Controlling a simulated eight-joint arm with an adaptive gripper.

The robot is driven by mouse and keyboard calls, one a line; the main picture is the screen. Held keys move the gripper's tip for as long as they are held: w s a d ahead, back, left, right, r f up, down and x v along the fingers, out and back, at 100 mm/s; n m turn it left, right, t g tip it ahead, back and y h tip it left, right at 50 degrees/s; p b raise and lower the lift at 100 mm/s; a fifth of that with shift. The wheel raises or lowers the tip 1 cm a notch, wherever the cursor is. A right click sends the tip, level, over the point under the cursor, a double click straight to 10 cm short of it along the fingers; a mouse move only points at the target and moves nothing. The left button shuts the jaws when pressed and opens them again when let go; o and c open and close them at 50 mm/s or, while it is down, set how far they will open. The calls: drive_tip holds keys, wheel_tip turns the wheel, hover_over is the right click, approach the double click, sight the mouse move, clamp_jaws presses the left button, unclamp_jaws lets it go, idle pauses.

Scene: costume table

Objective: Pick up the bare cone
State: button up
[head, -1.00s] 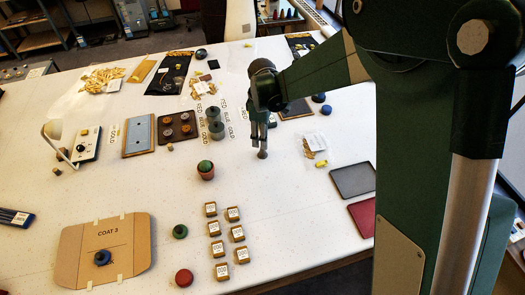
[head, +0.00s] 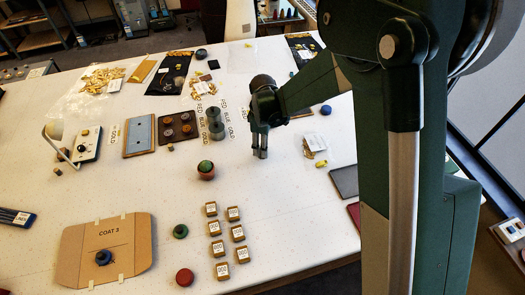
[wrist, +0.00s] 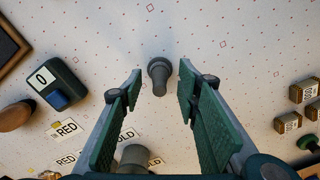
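A small grey-brown cone (wrist: 159,75) stands on the white table in the wrist view, ahead of and between my fingers. My gripper (wrist: 158,88) is open around empty space, with a green-padded finger to either side. I cannot tell whether the fingertips are level with the cone. In the head view my gripper (head: 260,155) points down close above the table, right of two grey-green cylinders (head: 216,131). The cone is hidden or not distinguishable there.
A red-and-green round piece (head: 205,168) stands left of my gripper. Several tan labelled blocks (head: 237,233) stand in front. A cardboard piece marked COAT 3 (head: 120,233) lies front left. A grey pad (head: 344,182) lies at right. Table around the cone is fairly clear.

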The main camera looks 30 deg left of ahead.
idle(0.4)
drive_tip(key=c, duration=0.8)
drive_tip(key=shift+r+b, duration=0.35)
drive_tip(key=shift+r, duration=4.65)
